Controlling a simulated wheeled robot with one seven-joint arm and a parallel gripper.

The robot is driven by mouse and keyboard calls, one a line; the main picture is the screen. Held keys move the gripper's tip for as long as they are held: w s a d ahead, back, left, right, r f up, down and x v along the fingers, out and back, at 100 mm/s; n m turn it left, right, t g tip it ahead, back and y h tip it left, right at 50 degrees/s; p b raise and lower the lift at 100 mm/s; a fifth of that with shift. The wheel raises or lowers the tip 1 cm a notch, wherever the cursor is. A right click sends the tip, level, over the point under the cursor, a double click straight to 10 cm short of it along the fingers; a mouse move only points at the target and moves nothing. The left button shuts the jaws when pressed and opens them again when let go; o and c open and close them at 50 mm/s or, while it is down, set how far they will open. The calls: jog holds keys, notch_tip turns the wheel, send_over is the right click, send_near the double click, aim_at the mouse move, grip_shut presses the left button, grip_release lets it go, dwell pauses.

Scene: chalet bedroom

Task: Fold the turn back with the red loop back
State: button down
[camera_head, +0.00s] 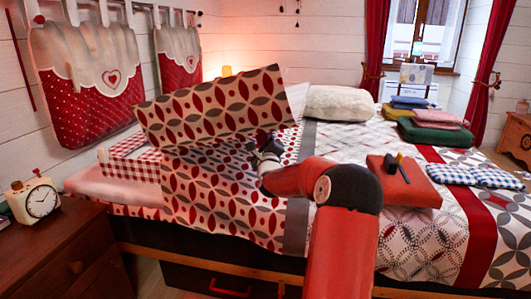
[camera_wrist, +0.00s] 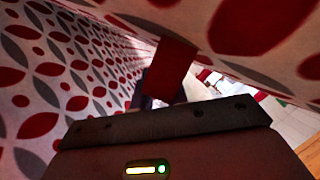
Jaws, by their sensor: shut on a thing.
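The turn back (camera_head: 215,105) is a patterned flap with red and grey leaf shapes, standing raised and tilted above the near left part of the bed. My gripper (camera_head: 266,145) is at its lower right, close against the patterned cloth. In the wrist view the red loop (camera_wrist: 170,68) runs into my jaws, which are shut on it. Patterned cloth (camera_wrist: 60,75) fills the left of that view and another fold hangs over the top right. The fingertips are mostly hidden. The red loop cannot be made out in the head view.
The patterned cover (camera_head: 225,195) lies below the flap. A pink sheet (camera_head: 115,185) and checked cloth show at the left. A white pillow (camera_head: 341,103) lies behind. A red-orange folded cloth (camera_head: 405,185) with dark items is right of my arm. A clock (camera_head: 35,199) stands on the nightstand (camera_head: 60,255).

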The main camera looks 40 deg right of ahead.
aim_at(266, 134)
jog(key=r+n, duration=0.1)
jog(key=r, duration=0.1)
jog(key=r+n+p, duration=0.1)
jog(key=r, duration=0.2)
jog(key=w+r+y+p, duration=0.1)
jog(key=r, duration=0.2)
jog(key=shift+a+n, duration=0.3)
jog(key=shift+n, duration=0.1)
jog(key=c, duration=1.5)
grip_release()
jog(key=shift+d, duration=0.1)
jog(key=shift+o, duration=0.5)
jog(key=shift+a+f, duration=0.15)
jog(key=shift+a, duration=0.1)
jog(key=shift+s+a, duration=0.1)
jog(key=b+v, duration=0.2)
jog(key=v, duration=0.5)
jog(key=shift+s, duration=0.25)
